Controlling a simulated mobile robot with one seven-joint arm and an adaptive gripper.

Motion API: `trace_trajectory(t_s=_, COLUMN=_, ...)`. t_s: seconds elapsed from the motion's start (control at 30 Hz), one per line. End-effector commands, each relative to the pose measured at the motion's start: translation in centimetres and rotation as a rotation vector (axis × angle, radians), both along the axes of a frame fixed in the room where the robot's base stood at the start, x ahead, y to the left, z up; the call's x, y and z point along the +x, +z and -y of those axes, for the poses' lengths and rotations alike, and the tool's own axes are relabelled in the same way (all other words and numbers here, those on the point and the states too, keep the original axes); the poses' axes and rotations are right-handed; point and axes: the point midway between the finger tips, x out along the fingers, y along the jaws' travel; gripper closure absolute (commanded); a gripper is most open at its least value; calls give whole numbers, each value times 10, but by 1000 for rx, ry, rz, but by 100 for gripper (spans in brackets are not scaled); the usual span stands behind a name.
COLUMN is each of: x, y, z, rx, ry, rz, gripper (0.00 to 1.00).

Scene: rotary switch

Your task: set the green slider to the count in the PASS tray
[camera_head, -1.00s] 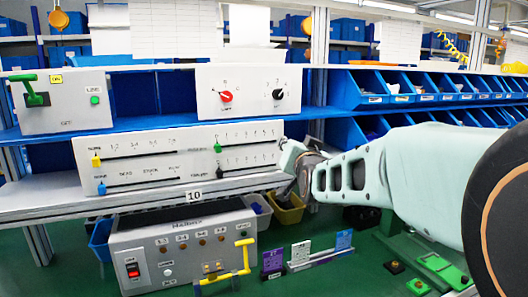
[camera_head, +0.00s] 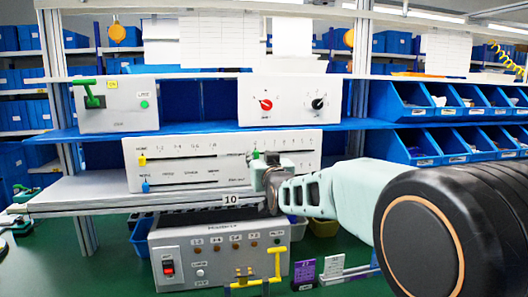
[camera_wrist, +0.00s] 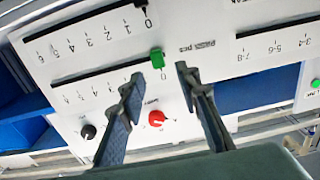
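The green slider (camera_head: 255,154) is on the white slider panel (camera_head: 190,160), at the panel's right half. In the wrist view, where the lettering is upside down, the green slider (camera_wrist: 157,58) sits at the 0 end of its numbered slot, beside the label "PASS pcs" (camera_wrist: 195,48). My gripper (camera_wrist: 160,73) is open, with one fingertip on each side of the slider and a gap to both. In the head view my gripper (camera_head: 264,168) is in front of the panel and hides part of it. I cannot make out the PASS tray.
A yellow slider (camera_head: 142,160) and a blue slider (camera_head: 145,186) are at the panel's left. Above are a box with red knob (camera_head: 265,104) and black knob (camera_head: 317,103). Below stands a grey box with a red switch (camera_head: 168,267). Blue bins (camera_head: 420,145) line the right.

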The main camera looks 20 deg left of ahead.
Motion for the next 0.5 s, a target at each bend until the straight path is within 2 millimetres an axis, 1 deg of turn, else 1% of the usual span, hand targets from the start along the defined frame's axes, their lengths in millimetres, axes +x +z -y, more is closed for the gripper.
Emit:
trace_trajectory(t_s=0.03, x=7, y=1, z=-5, rx=0, ry=0, rz=0, gripper=70)
trace_trajectory(t_s=0.2, x=26, y=0, z=-16, rx=-1, ry=0, rz=-1, gripper=70)
trace_trajectory(t_s=0.33, x=35, y=1, z=-22, rx=1, ry=0, rz=-1, gripper=70)
trace_trajectory(t_s=0.5, x=40, y=1, z=-24, rx=1, ry=0, rz=1, gripper=70)
